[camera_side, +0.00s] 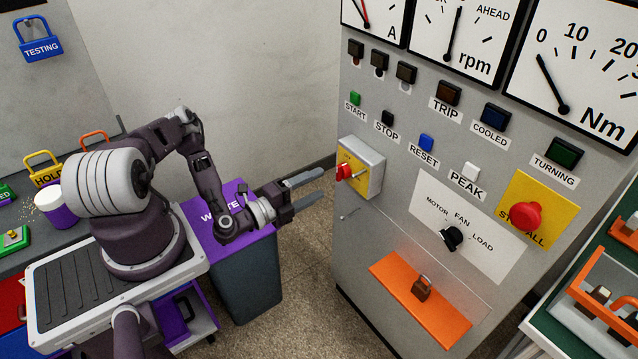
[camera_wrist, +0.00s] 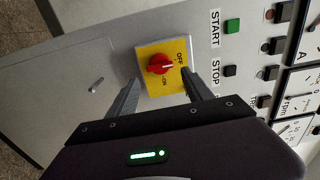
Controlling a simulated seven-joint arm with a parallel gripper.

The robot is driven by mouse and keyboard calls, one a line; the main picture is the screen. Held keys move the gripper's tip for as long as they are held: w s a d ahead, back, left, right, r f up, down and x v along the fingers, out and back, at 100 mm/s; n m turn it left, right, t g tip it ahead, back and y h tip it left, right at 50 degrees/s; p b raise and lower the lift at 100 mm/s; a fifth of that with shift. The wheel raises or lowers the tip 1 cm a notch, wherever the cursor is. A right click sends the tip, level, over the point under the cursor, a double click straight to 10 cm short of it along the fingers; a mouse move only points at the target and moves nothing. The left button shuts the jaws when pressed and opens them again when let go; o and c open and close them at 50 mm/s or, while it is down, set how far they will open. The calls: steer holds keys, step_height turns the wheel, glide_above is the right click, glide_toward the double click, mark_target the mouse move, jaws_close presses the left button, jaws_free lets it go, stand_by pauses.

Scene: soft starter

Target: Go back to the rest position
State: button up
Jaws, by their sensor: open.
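My gripper (camera_side: 310,184) is open and empty, held out level over the gap between the purple-topped bin and the grey control cabinet. The cabinet's yellow switch box with a red rotary knob (camera_side: 346,172) is a little to the right of the fingertips in the side view. In the wrist view my gripper (camera_wrist: 158,90) has its two fingers spread, and the red knob (camera_wrist: 160,64) on its yellow plate shows beyond and between them. The knob's pointer lies between the OFF and ON labels; I cannot tell its exact setting. The fingers appear clear of the box.
A bin marked WASTE (camera_side: 245,275) stands below my arm. A green-topped bench (camera_side: 560,330) is at the right.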

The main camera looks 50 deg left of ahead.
steer(key=s+d+r+m+g+h, duration=0.1)
steer(key=d+r+m+g+h, duration=0.65)
steer(key=r+m, duration=0.5)
steer(key=d+r+m+g+h, duration=0.4)
steer(key=d+r+m+h, duration=0.5)
steer(key=r+m+h, duration=0.4)
steer(key=s+d+r+m+g+y, duration=0.25)
steer(key=s+m+g+y, duration=0.3)
steer(key=s+m, duration=0.4)
steer(key=s+d+r+m+g+y, duration=0.1)
steer(key=s+d+m+g+y, duration=0.3)
steer(key=s+m+y, duration=0.5)
steer(key=s+a+r+m+t+y, duration=0.4)
steer(key=a+m+t+y, duration=0.2)
steer(key=a+m+t, duration=0.2)
steer(key=shift+a+m+t, duration=0.3)
steer(key=shift+a+m, duration=0.4)
steer(key=shift+m, duration=0.4)
